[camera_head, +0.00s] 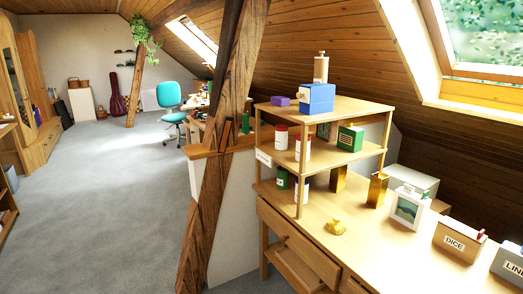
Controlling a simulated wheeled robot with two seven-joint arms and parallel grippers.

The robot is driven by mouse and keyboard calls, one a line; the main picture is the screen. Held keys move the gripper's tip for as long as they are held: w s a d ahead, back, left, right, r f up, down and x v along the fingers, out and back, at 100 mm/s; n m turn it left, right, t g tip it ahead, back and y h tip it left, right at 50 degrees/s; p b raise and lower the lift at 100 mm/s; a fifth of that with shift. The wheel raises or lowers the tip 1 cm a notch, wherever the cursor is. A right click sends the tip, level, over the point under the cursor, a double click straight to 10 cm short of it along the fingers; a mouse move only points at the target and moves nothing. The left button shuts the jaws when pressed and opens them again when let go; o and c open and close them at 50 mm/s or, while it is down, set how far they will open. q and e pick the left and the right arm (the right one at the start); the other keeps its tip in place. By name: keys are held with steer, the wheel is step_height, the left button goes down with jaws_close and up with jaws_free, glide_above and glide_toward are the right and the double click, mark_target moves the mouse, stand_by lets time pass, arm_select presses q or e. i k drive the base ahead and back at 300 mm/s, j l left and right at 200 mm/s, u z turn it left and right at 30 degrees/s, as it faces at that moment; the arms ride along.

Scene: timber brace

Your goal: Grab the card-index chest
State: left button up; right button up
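I cannot tell for sure which item is the card-index chest. A wooden box labelled "DICE" (455,243) sits on the desk at the right. Beside it, a grey box (508,262) with a label starting "LIN" is cut off by the right edge. A blue box (317,98) stands on the top shelf, and a green box with a pale label (350,138) on the middle shelf. Neither of my grippers shows in the head view.
A slanted timber post (210,190) is left of the desk. Carpet (100,220) is clear.

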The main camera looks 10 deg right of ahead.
mark_target(321, 96)
steer(key=i+z, duration=0.1)
steer(key=i, duration=0.4)
steer(key=i+j+z, duration=0.1)
steer(key=i, duration=0.35)
steer(key=i+j+z, duration=0.15)
steer(key=i, duration=0.35)
steer(key=i+j+z, duration=0.1)
steer(key=i, duration=0.4)
steer(key=i+j+z, duration=0.1)
steer(key=i+j, duration=0.15)
steer(key=i, duration=0.2)
